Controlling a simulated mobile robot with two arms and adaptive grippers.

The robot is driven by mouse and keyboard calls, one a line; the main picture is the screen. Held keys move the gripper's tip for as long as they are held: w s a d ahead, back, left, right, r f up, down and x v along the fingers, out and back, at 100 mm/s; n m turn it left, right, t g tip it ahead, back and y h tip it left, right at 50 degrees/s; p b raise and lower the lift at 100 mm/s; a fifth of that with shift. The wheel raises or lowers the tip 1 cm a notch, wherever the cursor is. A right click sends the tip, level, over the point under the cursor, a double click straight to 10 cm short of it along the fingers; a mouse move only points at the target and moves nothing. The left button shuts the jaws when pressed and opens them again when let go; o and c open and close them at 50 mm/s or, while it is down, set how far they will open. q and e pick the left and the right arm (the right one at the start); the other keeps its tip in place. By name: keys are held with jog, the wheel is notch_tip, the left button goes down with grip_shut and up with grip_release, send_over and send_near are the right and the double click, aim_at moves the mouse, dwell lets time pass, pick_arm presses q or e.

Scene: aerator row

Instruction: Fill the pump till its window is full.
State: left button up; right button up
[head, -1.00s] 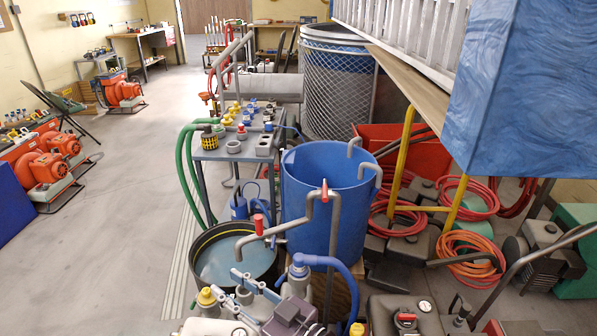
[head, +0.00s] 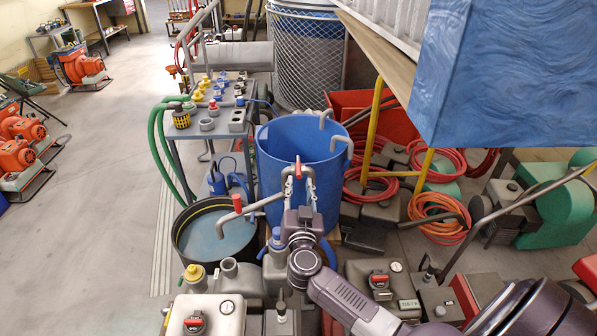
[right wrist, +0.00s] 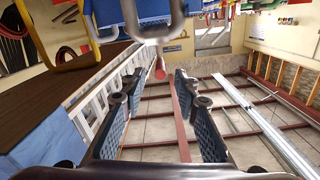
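A grey pipe (head: 262,205) rises by the blue barrel (head: 268,170) and carries an upright red valve handle (head: 298,168). Its other end, with a red tip (head: 237,203), hangs over a black tub (head: 180,243) of pale water. My right gripper (head: 299,181) is open, its fingers spread just below the red handle. In the right wrist view the red handle (right wrist: 160,70) shows ahead between the spread fingertips, apart from both. A beige pump body (head: 235,318) with a red lever and a round dial stands at the bottom. I cannot make out a window level. My left gripper is out of view.
A bench (head: 215,130) of small fittings stands behind the tub. Red hoses (head: 365,195) and an orange hose (head: 440,215) lie coiled right of the barrel. A blue tank (head: 500,80) overhangs at upper right.

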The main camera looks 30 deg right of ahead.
aim_at(299, 170)
jog(key=x, duration=0.6)
jog(key=shift+w, duration=0.15)
jog(key=shift+c, duration=0.3)
grip_shut()
